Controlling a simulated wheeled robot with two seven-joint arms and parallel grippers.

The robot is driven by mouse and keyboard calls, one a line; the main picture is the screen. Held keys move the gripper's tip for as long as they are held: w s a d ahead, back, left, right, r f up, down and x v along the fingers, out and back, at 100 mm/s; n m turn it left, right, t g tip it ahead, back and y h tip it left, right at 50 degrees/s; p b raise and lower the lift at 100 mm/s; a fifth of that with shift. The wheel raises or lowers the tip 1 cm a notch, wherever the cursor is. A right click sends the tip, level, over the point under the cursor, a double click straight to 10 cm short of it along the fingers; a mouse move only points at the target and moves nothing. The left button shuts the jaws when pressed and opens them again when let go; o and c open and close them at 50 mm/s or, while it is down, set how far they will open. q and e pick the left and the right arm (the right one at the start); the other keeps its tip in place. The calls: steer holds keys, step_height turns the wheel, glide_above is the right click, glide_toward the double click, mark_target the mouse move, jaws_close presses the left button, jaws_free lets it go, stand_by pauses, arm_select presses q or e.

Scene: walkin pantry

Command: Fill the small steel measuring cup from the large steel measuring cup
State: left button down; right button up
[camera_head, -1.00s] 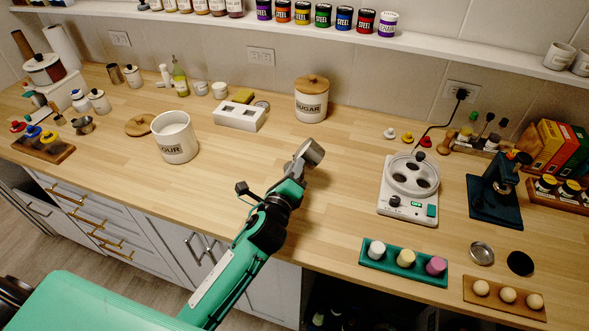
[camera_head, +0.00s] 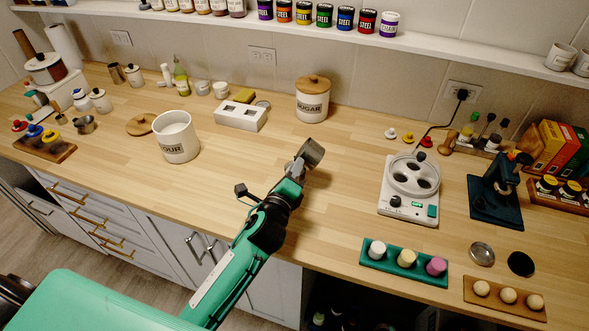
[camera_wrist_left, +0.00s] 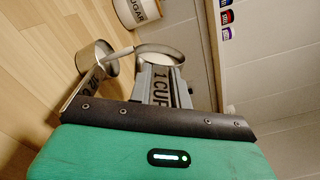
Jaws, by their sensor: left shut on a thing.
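My left gripper (camera_head: 297,174) is shut on the handle of the large steel measuring cup (camera_head: 313,151), marked "1 CUP", above the middle of the counter. In the left wrist view the large cup (camera_wrist_left: 162,55) is tipped, with its rim and pale inside showing. The small steel measuring cup (camera_wrist_left: 98,56), its handle marked as a part of a cup, is beside and below the large cup's rim. A thin pale strip spans between the two cups; I cannot tell whether it is metal or a stream. In the head view the small cup is mostly hidden. My right gripper is not in view.
The flour canister (camera_head: 176,138) is open, with its wooden lid (camera_head: 141,124) beside it. The sugar canister (camera_head: 312,100) stands behind my gripper. A white appliance (camera_head: 410,187) and a green tray (camera_head: 404,262) are at the right. The counter around my gripper is clear.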

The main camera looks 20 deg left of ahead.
arm_select(q)
steer(key=shift+a+n, duration=0.1)
steer(key=shift+n, duration=0.2)
stand_by(0.6)
steer(key=shift+a+f+n, duration=0.1)
steer(key=shift+n, duration=0.2)
steer(key=m+p, duration=0.1)
steer(key=d+r+m+p, duration=0.1)
steer(key=m, duration=0.1)
steer(key=shift+p, duration=0.35)
steer(key=shift+m+p, duration=0.4)
steer(key=shift+m, duration=0.3)
steer(key=shift+d+f+m, duration=0.2)
steer(key=shift+f+m, duration=0.05)
steer(key=shift+m, duration=0.45)
